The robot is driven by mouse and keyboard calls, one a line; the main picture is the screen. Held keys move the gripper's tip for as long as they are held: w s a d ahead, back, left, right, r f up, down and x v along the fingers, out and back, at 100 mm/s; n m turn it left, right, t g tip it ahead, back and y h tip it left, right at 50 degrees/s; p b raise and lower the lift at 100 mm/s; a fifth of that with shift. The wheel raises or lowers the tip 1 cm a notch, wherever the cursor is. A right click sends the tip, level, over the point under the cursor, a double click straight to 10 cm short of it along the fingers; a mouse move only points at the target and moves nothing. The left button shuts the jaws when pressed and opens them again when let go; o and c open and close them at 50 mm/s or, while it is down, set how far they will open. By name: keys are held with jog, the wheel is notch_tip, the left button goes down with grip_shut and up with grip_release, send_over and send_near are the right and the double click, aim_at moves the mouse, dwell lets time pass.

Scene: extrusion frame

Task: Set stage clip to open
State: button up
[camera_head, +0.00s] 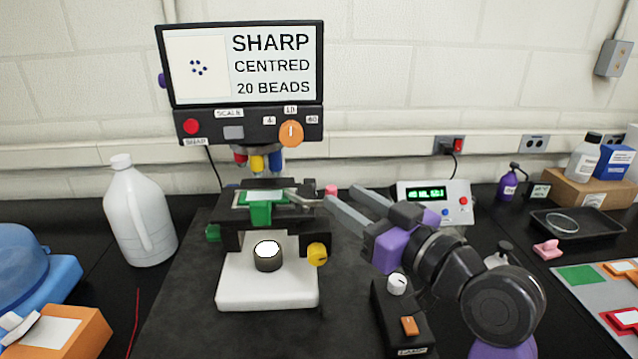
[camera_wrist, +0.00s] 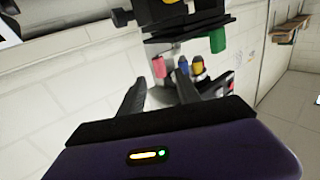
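The microscope stage (camera_head: 222,230) carries a green-edged slide (camera_head: 262,197). A grey stage clip (camera_head: 304,197) lies at the stage's right side, with a pink tip (camera_head: 331,190) that also shows in the wrist view (camera_wrist: 158,67). I cannot tell whether the clip is open or closed. My gripper (camera_head: 340,195) is at the right of the stage, fingers pointing left towards the pink tip. In the wrist view my gripper (camera_wrist: 159,84) has its two fingers apart and nothing held. The pink tip appears in line with the gap, just past the fingertips; contact is not visible.
The microscope has a screen (camera_head: 243,64), objectives (camera_head: 257,162), a yellow focus knob (camera_head: 317,254) and a white base (camera_head: 267,292) nearby. A lamp box (camera_head: 402,325) stands below my arm. A white jug (camera_head: 139,212) is left; a readout box (camera_head: 436,203) is behind right.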

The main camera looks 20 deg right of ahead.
jog(key=shift+w+a+f, duration=0.1)
jog(key=shift+a, duration=0.1)
jog(key=p+x, duration=0.1)
jog(key=x, duration=0.6)
jog(key=shift+w+f+p, duration=0.1)
jog(key=shift+w+p, duration=0.15)
jog(key=shift+p, duration=0.1)
grip_shut()
